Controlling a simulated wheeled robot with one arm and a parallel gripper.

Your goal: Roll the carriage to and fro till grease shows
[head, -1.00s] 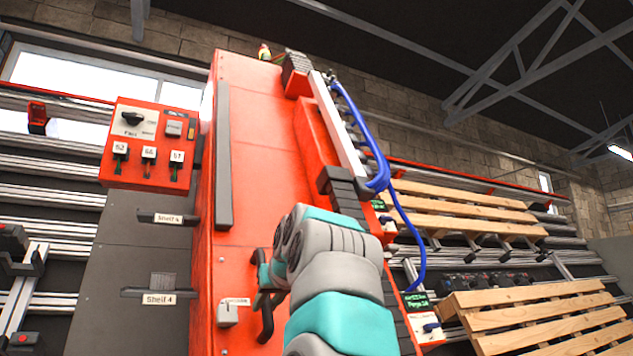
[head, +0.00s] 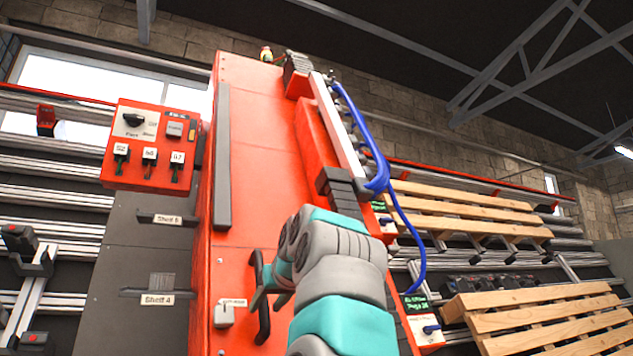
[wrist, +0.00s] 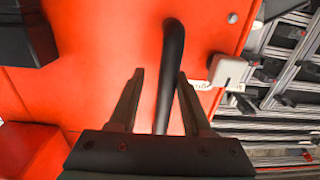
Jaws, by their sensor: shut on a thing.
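The carriage is a tall orange-red panel (head: 265,150) in the head view, filling most of the wrist view (wrist: 100,95). A curved black handle (head: 264,325) stands on its lower front. In the wrist view the handle (wrist: 171,70) runs between the two fingers of my gripper (wrist: 160,78). My gripper (head: 264,288) is shut on this handle, its fingers partly hidden by the wrist in the head view. I cannot make out any grease on the visible surfaces.
A small pale box (head: 225,313) sits on the panel just left of the handle. A red control box (head: 150,145) with a knob and switches is at upper left. A blue hose (head: 378,150) hangs along the right side. Wooden pallets (head: 540,315) are at right.

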